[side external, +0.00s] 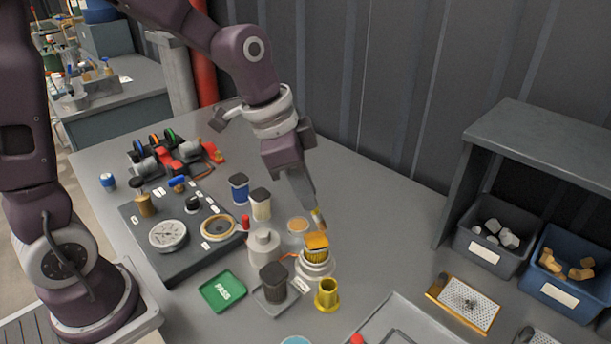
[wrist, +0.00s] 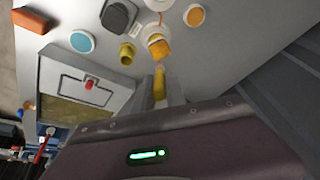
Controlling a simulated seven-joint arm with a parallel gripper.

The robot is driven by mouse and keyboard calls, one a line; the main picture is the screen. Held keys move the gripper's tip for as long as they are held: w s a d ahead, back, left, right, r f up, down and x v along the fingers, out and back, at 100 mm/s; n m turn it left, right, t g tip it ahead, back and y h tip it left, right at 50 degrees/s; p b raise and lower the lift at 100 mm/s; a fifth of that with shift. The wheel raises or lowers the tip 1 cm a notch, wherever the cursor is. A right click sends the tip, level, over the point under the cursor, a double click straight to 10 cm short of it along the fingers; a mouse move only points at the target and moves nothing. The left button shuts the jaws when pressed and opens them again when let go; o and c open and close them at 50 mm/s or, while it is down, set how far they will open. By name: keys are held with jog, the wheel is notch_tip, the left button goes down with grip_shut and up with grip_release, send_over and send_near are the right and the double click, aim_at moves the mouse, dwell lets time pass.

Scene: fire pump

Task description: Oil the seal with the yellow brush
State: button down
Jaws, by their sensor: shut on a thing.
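My gripper (side external: 318,214) points down over the middle of the table, its fingers shut on a slim yellow handle, likely the yellow brush (wrist: 160,84). Just below its tip, an orange-yellow block (side external: 316,241) sits on a white round pot (side external: 316,268); it also shows in the wrist view (wrist: 159,48). I cannot tell whether handle and block are joined. A tan-rimmed ring, possibly the seal (side external: 218,227), lies on the dark tray (side external: 160,256) to the left, apart from my gripper. Its surface is too small to tell whether it is oiled.
A yellow cup (side external: 327,294), a dark-lidded jar (side external: 273,282) and a grey bottle (side external: 263,246) crowd near the pot. A green PASS tray (side external: 223,291) lies to the left. Bins (side external: 490,244) stand under a shelf at right. The table behind the gripper is clear.

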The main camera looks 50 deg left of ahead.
jog(key=shift+f, duration=0.8)
notch_tip(320, 180, down, 2)
jog(key=shift+f, duration=0.1)
jog(key=shift+w+d+r+v, duration=0.1)
jog(key=shift+w+v, duration=0.1)
jog(key=shift+v, duration=1.15)
jog(key=shift+w+d+r+v, duration=0.1)
jog(key=shift+w+v, duration=0.1)
jog(key=shift+v, duration=1.15)
jog(key=shift+w+d+r+v, duration=0.15)
jog(key=shift+w+v, duration=0.1)
jog(key=shift+v, duration=1.15)
